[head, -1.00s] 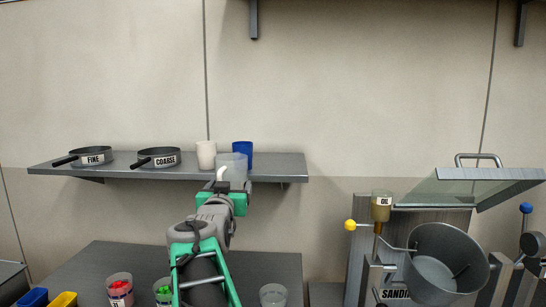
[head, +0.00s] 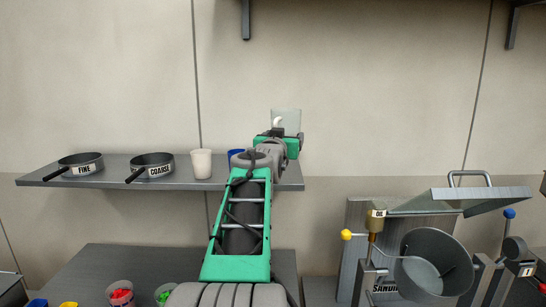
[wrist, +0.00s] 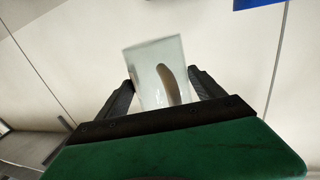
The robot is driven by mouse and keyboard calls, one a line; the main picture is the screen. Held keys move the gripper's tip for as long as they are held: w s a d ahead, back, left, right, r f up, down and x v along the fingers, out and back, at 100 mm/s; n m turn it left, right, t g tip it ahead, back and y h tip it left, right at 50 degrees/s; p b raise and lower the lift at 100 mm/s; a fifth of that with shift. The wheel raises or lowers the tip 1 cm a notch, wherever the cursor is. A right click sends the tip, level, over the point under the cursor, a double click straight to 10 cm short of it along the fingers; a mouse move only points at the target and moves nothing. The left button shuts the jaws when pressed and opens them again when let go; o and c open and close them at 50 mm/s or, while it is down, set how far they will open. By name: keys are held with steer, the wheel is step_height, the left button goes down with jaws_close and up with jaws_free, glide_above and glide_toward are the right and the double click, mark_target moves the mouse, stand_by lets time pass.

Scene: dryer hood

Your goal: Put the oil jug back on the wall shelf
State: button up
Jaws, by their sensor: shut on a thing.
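The oil jug (head: 287,118) is a translucent pale container with a white curved handle. My gripper (head: 280,137) is shut on it and holds it up at the right end of the wall shelf (head: 110,179), above the shelf's level in the head view. In the wrist view the jug (wrist: 157,70) sits tilted between the two dark fingers of my gripper (wrist: 163,88). My arm hides part of the shelf's right half, so I cannot tell the gap between the jug and the shelf.
Two dark pans labelled FINE (head: 82,164) and COARSE (head: 152,166), a white cup (head: 201,163) and a partly hidden blue cup (head: 235,156) stand on the shelf. A machine with a round drum (head: 428,262) and an oil cup (head: 376,220) is at lower right.

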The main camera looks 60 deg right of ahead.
steer(key=w+d+f, duration=0.1)
steer(key=f, duration=0.1)
steer(key=w+f+p, duration=0.1)
steer(key=w+f, duration=0.1)
steer(key=w+d+f+p, duration=0.1)
steer(key=shift+w+d+f, duration=0.3)
steer(key=shift+d+f, duration=0.05)
steer(key=shift+f, duration=0.05)
step_height(320, 180, down, 3)
steer(key=shift+w+d+r+p, duration=0.1)
steer(key=shift+p, duration=0.3)
steer(key=shift+f, duration=0.4)
steer(key=o, duration=1.6)
steer(key=shift+r, duration=0.1)
